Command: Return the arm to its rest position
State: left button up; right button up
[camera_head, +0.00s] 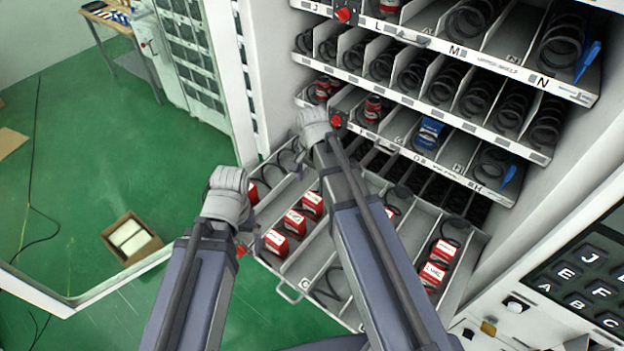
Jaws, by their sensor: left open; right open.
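My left gripper (228,182) is a light grey, hand-like gripper at the left of the head view, in front of the pulled-out lower drawer's left edge. It is open and nothing shows in it. My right gripper (313,122) is higher and further right, over the drawer's far end and close to the front of the shelf above. It is open, and nothing shows in it. Both arms reach up from the bottom of the picture. The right arm crosses over the drawer and hides part of it. Whether the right gripper touches the shelf front, I cannot tell.
The pulled-out drawer (297,268) holds several red boxes (276,243) in coil lanes. Shelves above carry black coils, red cans (373,108) and a blue pack (429,133). A keypad panel (590,268) stands at right. An open carton (131,239) lies on the green floor (85,170).

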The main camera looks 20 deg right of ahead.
aim_at(312, 205)
jog(key=shift+f, duration=0.15)
notch_tip(312, 205, down, 12)
jog(key=b, duration=1.2)
